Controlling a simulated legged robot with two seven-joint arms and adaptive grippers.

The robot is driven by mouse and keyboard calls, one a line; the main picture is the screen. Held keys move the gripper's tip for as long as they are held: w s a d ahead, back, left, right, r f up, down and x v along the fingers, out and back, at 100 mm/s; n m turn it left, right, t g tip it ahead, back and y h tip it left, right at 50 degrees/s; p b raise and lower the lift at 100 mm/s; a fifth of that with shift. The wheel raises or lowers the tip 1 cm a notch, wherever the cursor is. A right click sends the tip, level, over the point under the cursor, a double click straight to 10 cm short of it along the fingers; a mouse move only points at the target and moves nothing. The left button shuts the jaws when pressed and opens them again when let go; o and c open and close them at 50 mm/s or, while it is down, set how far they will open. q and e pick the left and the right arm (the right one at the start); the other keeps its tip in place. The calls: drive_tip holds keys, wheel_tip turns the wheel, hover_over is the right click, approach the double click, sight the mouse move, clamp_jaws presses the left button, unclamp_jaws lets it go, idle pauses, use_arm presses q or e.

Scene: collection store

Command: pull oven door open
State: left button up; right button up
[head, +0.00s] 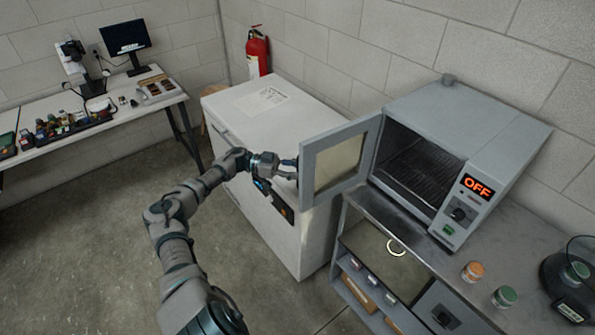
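The grey oven (446,146) stands on a metal bench at the right, with a lit OFF display (476,186) on its front. Its door (340,162), a grey frame around a pane, is swung wide open to the left. The dark interior with a wire rack (424,172) shows. My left gripper (288,170) is at the free left edge of the door, in front of the white chest. Its fingertips are small and partly hidden at the door edge, so I cannot tell whether they touch or grip it. My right gripper is out of view.
A white chest (250,115) stands left of the oven, behind my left gripper. Orange-lidded (473,271) and green-lidded (504,297) jars stand on the metal bench (440,268). A white table (150,97) is at the far left. The floor (100,240) between is clear.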

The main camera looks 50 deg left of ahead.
use_arm(q)
drive_tip(key=shift+s+d+r, duration=0.1)
drive_tip(key=shift+s+r, duration=0.05)
drive_tip(key=v, duration=1.1)
drive_tip(key=shift+a, duration=0.3)
drive_tip(key=shift+s+a+f, duration=0.15)
drive_tip(key=shift+a+f, duration=0.1)
drive_tip(key=shift+f, duration=0.05)
drive_tip(key=shift+a, duration=0.1)
